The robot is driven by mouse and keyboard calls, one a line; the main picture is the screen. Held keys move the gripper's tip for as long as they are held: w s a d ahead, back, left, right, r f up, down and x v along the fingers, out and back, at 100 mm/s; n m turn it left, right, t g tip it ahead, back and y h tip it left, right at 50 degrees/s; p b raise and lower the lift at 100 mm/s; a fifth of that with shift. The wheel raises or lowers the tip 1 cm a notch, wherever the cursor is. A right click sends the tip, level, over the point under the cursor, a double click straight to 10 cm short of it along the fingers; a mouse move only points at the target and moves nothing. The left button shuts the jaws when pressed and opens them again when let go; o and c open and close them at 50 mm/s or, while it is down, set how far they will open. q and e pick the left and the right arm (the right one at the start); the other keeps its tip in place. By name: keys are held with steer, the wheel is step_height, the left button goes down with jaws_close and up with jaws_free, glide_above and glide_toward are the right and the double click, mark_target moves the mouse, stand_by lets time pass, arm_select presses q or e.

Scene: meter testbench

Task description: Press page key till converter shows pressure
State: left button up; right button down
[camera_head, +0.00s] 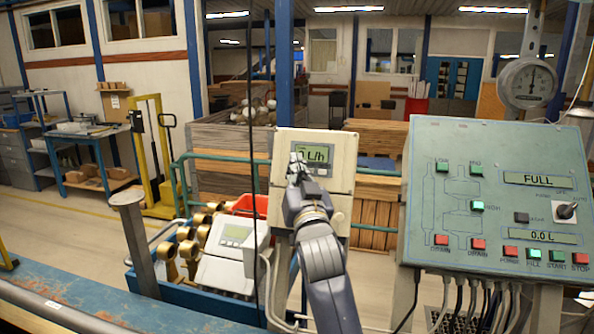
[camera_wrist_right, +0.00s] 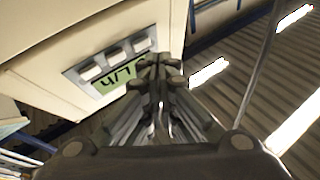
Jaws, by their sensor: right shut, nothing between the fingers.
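The converter is a cream box (camera_head: 340,150) in the middle of the head view. Its small display (camera_head: 320,155) reads L/h, with the left part hidden by my right gripper. In the right wrist view the converter (camera_wrist_right: 50,40) appears upside down, with three grey keys (camera_wrist_right: 115,55) in a row beside the display (camera_wrist_right: 118,78). My right gripper (camera_head: 297,166) is shut and empty, its tips in front of the converter's face by the display. In the wrist view its fingertips (camera_wrist_right: 158,68) lie beside the display's end; whether they touch a key cannot be told. My left gripper is out of view.
A second white meter box (camera_head: 222,268) and brass fittings lie lower left. A blue beam (camera_head: 90,305) crosses the front.

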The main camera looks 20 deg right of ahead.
steer(key=shift+w+d+f, duration=0.15)
steer(key=shift+w+d, duration=0.05)
steer(key=shift+w, duration=0.15)
steer(key=shift+w+d+f, duration=0.1)
steer(key=shift+w+d, duration=0.15)
steer(key=shift+w, duration=0.05)
stand_by(0.8)
stand_by(0.4)
steer(key=shift+s+a+r+p, duration=0.25)
steer(key=shift+s+a+p, duration=0.15)
steer(key=shift+s, duration=0.25)
steer(key=shift+w, duration=0.1)
